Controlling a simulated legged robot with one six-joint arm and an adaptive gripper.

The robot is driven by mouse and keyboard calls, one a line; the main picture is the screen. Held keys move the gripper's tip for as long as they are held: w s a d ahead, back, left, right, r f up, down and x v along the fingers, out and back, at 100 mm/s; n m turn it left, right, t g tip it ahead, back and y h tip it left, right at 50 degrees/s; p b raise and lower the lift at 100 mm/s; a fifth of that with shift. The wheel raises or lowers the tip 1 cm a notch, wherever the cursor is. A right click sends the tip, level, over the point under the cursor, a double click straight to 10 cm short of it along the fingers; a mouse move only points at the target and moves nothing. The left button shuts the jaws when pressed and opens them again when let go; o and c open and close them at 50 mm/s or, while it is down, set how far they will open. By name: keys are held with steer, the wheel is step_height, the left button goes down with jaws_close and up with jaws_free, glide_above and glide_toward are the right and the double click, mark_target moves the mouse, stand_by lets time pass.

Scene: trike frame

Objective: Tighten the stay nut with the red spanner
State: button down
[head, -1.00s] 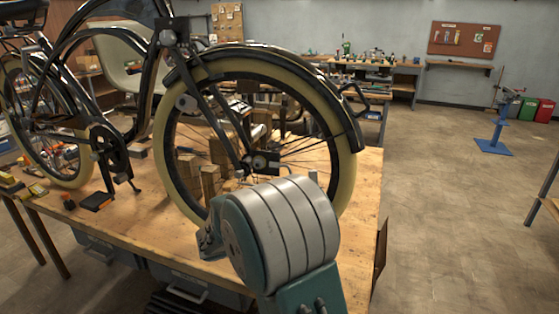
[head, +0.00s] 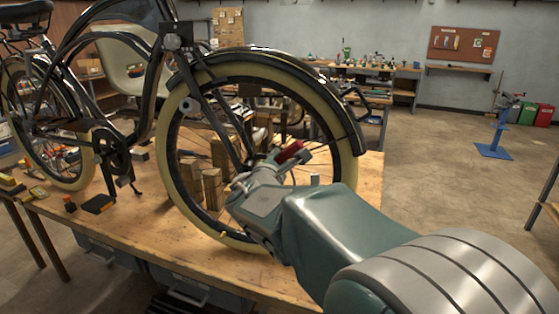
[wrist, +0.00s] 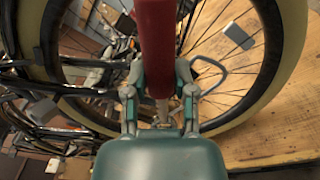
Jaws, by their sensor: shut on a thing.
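My gripper (wrist: 160,95) is shut on the red spanner (wrist: 155,40), whose red handle runs up and away between the fingers in the wrist view. In the head view the red spanner (head: 290,152) shows as a short red piece beyond my wrist, beside the front wheel's hub area. The trike's front wheel (head: 345,145) has a cream tyre and stands on the bench. The stay nut cannot be made out, and the spanner's far end is out of sight.
The wooden bench (head: 190,245) carries the trike and several wooden blocks (head: 212,188) behind the wheel. Small tools lie at the bench's left. Spokes and tyre are close around my gripper. The floor at the right is open, with a blue stand (head: 495,150) farther off.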

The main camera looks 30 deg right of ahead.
steer(key=shift+x, duration=2.65)
steer(key=shift+x, duration=1.05)
steer(key=shift+s+d+f+m, duration=0.3)
steer(key=shift+f+m, duration=0.2)
steer(key=shift+m, duration=0.2)
steer(key=shift+s+d+f+m, duration=0.2)
steer(key=shift+s+f+m, duration=0.1)
steer(key=shift+f+m, duration=0.3)
stand_by(0.8)
steer(key=shift+s+d+f+m, duration=0.15)
steer(key=shift+s+f+m, duration=0.05)
steer(key=shift+f+m, duration=0.5)
steer(key=shift+s+d+f+m, duration=0.2)
steer(key=shift+f+m, duration=0.25)
steer(key=shift+m, duration=0.35)
stand_by(0.7)
